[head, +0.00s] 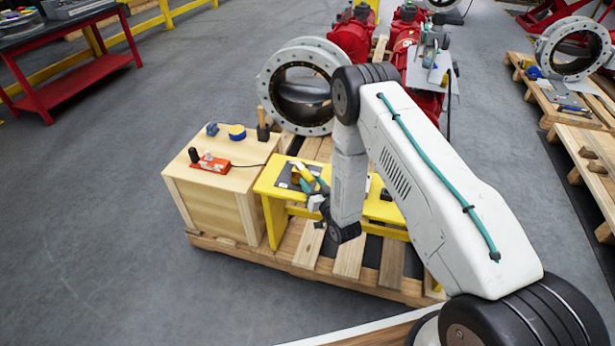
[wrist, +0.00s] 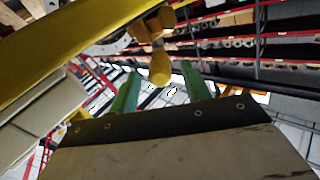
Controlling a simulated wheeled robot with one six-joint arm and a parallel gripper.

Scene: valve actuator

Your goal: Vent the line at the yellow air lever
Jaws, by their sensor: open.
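The yellow air lever (head: 307,173) is a small yellow handle on a dark plate on the yellow bench (head: 265,188). In the wrist view the lever (wrist: 160,66) hangs from a yellow fitting (wrist: 154,24), its rounded end pointing down the picture. My gripper (head: 316,187) is at the lever, with its green fingers apart. In the wrist view the lever's end shows between the fingertips of my gripper (wrist: 161,75), with a gap on each side. I cannot tell how deep it sits between them. My arm hides part of the bench.
A wooden crate (head: 210,200) left of the bench carries a red switch box (head: 210,164), a blue-and-yellow roll (head: 237,132) and other small items. A large grey flanged valve (head: 275,92) stands behind. All rest on a wooden pallet (head: 305,262).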

